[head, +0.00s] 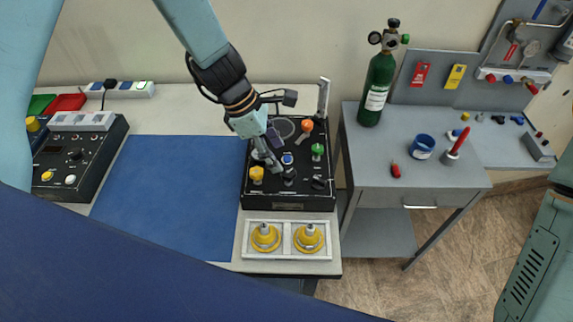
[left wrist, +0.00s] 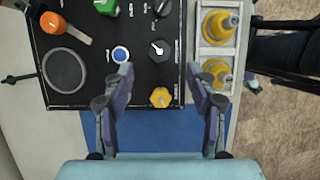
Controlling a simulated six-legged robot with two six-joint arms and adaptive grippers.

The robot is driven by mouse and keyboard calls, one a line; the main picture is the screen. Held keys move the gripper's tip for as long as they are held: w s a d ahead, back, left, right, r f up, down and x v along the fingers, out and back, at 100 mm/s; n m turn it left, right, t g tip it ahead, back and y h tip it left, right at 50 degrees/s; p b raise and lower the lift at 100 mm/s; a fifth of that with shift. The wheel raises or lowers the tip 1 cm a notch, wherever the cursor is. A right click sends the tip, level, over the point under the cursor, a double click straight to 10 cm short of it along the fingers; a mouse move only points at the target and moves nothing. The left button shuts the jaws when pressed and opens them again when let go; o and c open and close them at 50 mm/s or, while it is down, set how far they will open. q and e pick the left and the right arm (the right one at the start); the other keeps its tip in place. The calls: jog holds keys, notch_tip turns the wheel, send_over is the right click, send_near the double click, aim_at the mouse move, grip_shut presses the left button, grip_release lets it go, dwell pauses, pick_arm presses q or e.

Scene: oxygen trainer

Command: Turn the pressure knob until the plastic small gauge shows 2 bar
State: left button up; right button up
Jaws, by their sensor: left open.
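The black trainer panel (head: 315,205) stands on the bench, and my left gripper (head: 270,155) reaches down over its left part. In the left wrist view my left gripper (left wrist: 163,80) is open, with nothing held. A yellow knob (left wrist: 160,97) shows between its fingers. A black knob with a white pointer (left wrist: 158,50) sits just beyond the fingertips, and another black knob (left wrist: 161,8) is at the top edge. Their labels are too small to read, so I cannot tell which is the pressure knob. A dark round dial (left wrist: 64,70) shows no readable value. My right gripper is not in view.
An orange lever (left wrist: 66,27), a green knob (left wrist: 105,6) and a blue button (left wrist: 120,54) crowd the panel. A tray with two yellow fittings (head: 247,252) lies in front. A blue mat (head: 165,190) is clear at left. A grey side table (head: 400,180) bears a green cylinder (head: 377,90).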

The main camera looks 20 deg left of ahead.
aim_at(288, 172)
pick_arm(q)
jog(key=x, duration=0.6)
jog(key=shift+w+d+f+b, duration=0.2)
jog(key=shift+f+b, duration=0.15)
jog(key=shift+b, duration=0.05)
jog(key=shift+s+a+r, duration=0.15)
jog(key=shift+s+a, duration=0.1)
jog(key=shift+s, duration=0.1)
jog(key=shift+c, duration=0.4)
jog(key=shift+w+d, duration=0.25)
jog(key=shift+w, duration=0.05)
jog(key=c, duration=0.4)
jog(key=shift+a, duration=0.1)
jog(key=c, duration=0.7)
